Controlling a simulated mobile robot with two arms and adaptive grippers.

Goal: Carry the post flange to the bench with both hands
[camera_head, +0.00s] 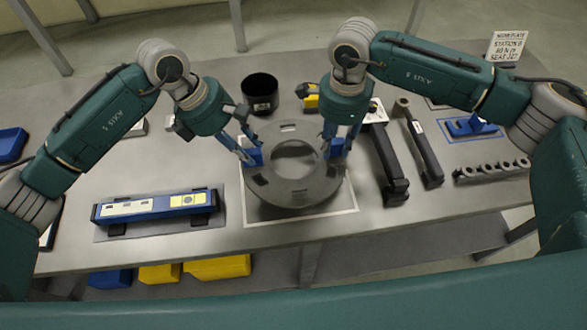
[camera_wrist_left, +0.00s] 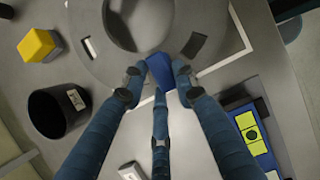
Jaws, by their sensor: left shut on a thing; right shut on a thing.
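The post flange (camera_head: 290,192) is a grey ring with a wide centre hole and a blue block on each side. It is over the white square outline on the bench (camera_head: 205,248); I cannot tell whether it touches the surface. My left gripper (camera_head: 247,154) is shut on the flange's left blue block, which also shows between the fingers in the left wrist view (camera_wrist_left: 160,70). My right gripper (camera_head: 338,146) is shut at the right blue block, partly hidden by its fingers. The ring looks roughly level.
A black cup (camera_head: 260,92) and a yellow block (camera_head: 311,102) stand behind the flange. A blue level-like tool (camera_head: 155,207) lies at front left. Black bar tools (camera_head: 424,150) and a slotted rack (camera_head: 490,170) are to the right. Blue and yellow bins (camera_head: 217,267) sit below the bench.

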